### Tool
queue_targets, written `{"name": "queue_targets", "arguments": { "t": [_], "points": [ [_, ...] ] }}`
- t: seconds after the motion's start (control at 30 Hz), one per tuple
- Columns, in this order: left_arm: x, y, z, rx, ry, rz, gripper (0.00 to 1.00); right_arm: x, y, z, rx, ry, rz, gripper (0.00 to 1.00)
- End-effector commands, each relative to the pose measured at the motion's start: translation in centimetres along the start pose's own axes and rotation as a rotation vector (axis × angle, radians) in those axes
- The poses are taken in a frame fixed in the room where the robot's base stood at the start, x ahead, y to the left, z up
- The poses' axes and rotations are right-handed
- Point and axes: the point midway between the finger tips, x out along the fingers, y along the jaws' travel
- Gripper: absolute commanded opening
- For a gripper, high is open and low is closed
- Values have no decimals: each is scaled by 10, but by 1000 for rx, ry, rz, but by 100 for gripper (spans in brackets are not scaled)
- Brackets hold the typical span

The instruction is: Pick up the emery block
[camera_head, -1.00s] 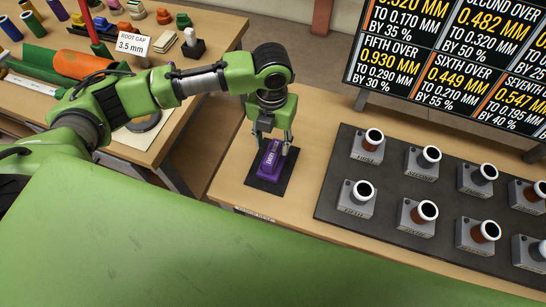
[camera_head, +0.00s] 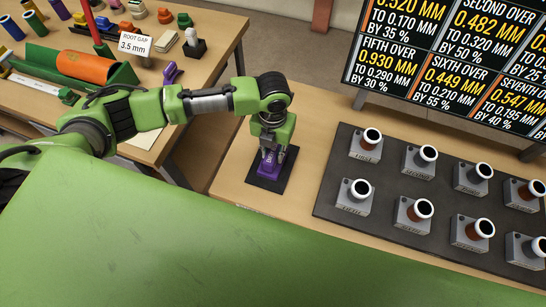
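The emery block (camera_head: 269,168) is purple with pale lettering on top and lies on a black mat (camera_head: 286,181) near the left end of the right-hand table. My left gripper (camera_head: 273,163) points down over the block, with its fingers on either side of it. The fingers and palm hide part of the block. I cannot tell whether the fingers touch its sides. My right gripper is not in view.
A dark board (camera_head: 330,206) with several pipe stands lies right of the mat. A large screen (camera_head: 450,70) stands behind. The left table holds an orange pipe (camera_head: 84,67) in a green holder, a root gap sign (camera_head: 134,42) and a purple item (camera_head: 171,73).

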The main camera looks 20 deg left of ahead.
Motion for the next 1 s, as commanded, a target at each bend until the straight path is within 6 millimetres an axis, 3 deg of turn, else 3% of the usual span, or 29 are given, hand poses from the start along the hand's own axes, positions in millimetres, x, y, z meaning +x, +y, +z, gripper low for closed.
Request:
{"name": "queue_targets", "arguments": {
  "t": [0.37,0.57,0.87,1.0],
  "points": [
    [-4,0,1,-1,-3,0,0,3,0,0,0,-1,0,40],
    [-27,0,2,0,-6,-2,0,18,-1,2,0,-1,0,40],
    [-92,7,-51,4,-7,0,0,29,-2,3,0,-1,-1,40],
    [-105,10,-85,4,-3,-1,0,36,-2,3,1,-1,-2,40]
  ]
}}
